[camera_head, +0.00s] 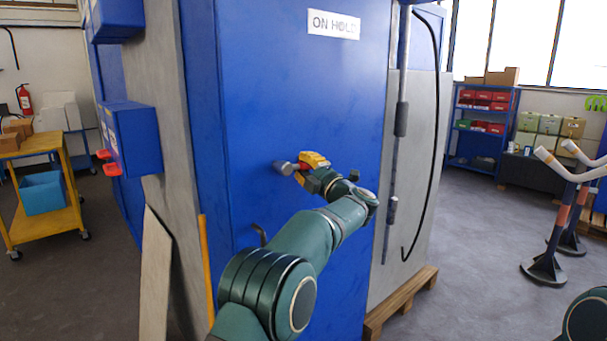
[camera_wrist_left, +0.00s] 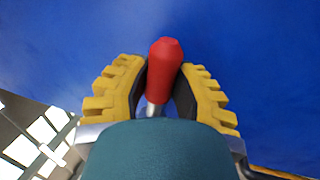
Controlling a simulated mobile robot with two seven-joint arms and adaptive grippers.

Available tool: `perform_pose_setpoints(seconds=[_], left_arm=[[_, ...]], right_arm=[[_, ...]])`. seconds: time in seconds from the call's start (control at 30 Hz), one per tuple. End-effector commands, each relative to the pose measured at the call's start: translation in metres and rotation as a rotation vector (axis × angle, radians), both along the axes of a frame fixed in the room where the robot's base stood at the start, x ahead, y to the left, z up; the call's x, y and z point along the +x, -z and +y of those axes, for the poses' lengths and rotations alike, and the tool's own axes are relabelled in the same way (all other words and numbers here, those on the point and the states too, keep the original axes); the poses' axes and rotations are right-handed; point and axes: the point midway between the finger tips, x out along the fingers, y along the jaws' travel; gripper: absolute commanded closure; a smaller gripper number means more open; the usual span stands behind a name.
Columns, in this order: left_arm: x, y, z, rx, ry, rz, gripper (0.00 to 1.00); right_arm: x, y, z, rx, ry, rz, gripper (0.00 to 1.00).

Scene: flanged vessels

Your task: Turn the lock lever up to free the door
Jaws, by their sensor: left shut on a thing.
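The lock lever shows in the left wrist view as a red grip (camera_wrist_left: 165,68) on a short metal shank, against a blue door. In the head view the blue door (camera_head: 270,90) is tall and flat, with a round grey metal piece (camera_head: 283,168) at mid-height beside my gripper. My left gripper (camera_head: 308,163) is at the door, its yellow fingers shut on the lever's red grip. In the left wrist view the fingers (camera_wrist_left: 160,95) flank the grip from both sides. In the head view they mostly hide the lever. My right gripper is out of view.
A dark hooked handle (camera_head: 260,234) sits lower on the door. An "ON HOLD" sign (camera_head: 333,24) is above. A vertical rod (camera_head: 401,110) and black cable run along the right side. A yellow cart (camera_head: 60,165) stands left; white-armed stands (camera_head: 565,215) stand right.

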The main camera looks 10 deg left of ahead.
Motion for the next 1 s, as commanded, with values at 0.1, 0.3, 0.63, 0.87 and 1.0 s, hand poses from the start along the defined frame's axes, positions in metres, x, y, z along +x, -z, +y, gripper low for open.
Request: perform_pose_setpoints(seconds=[0.1, 0.3, 0.63, 0.87, 1.0], left_arm=[[0.0001, -0.0043, -0.0004, -0.027, 0.001, -0.04, 1.0], [0.0, -0.0072, -0.0003, -0.054, 0.001, -0.074, 1.0], [-0.0002, -0.0086, -0.0005, -0.06, 0.002, -0.082, 1.0], [0.0, -0.0084, -0.0007, -0.06, 0.001, -0.082, 0.44], [0.0001, -0.0075, -0.0006, -0.06, 0.002, -0.08, 0.44]], right_arm=[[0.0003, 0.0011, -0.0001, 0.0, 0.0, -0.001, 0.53], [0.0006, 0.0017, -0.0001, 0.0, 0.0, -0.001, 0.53], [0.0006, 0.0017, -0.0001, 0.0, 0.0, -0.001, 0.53], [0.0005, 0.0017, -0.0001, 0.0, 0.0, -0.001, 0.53], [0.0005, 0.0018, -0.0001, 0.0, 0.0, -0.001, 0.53]])
